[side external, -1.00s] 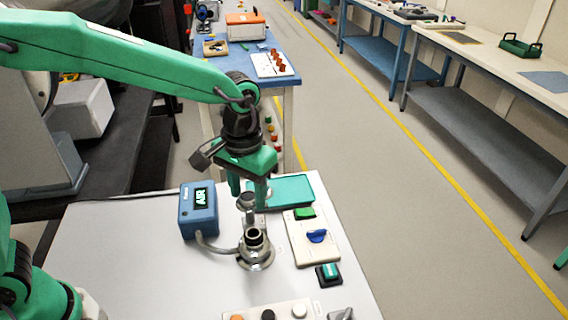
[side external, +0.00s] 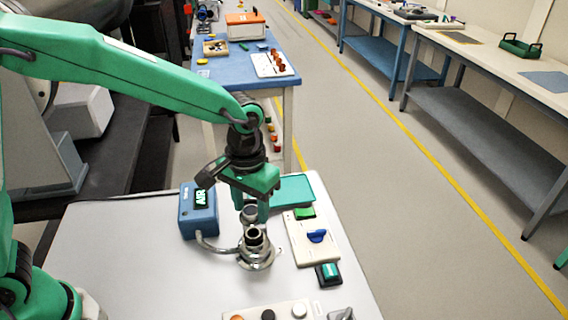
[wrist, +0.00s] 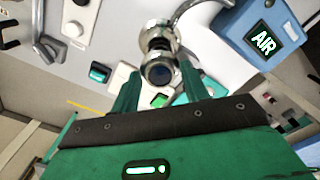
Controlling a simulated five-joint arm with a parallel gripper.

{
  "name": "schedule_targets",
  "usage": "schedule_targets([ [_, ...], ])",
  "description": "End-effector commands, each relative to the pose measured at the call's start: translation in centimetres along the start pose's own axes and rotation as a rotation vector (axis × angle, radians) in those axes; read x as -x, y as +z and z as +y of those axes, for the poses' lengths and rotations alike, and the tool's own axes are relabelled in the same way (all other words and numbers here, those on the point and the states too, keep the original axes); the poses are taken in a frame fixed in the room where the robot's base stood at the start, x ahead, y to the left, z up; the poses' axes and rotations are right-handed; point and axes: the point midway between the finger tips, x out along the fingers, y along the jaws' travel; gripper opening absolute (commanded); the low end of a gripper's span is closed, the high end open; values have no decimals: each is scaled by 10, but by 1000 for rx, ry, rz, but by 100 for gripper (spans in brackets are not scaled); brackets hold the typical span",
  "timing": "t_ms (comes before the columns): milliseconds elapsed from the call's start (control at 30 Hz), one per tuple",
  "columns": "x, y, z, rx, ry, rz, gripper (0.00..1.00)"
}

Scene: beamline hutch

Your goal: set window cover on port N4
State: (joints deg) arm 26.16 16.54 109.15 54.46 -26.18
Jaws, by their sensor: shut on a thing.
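The window cover, a small grey ring with a dark round face, shows in the side external view (side external: 249,214) and in the wrist view (wrist: 160,72). My gripper (side external: 251,209) is shut on it; its green fingers also flank it in the wrist view (wrist: 160,75). A metal port (side external: 255,254) with a dark open mouth and a round flange stands on the table, likely N4, though no label is readable. The cover is just above and behind the port's mouth in the side view. Whether they touch I cannot tell.
A blue box (side external: 198,211) reading AIR stands left of the port, joined to it by a grey hose (side external: 214,246). A pale panel (side external: 312,240) with green and blue parts lies to the right. A teal tray (side external: 292,191) lies behind. A control strip (side external: 282,312) is in front.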

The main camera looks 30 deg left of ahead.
Motion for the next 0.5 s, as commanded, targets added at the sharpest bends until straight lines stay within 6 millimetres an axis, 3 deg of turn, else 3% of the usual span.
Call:
schedule_targets([
  [500, -32, 0, 0, 0, 0, 0, 22],
])
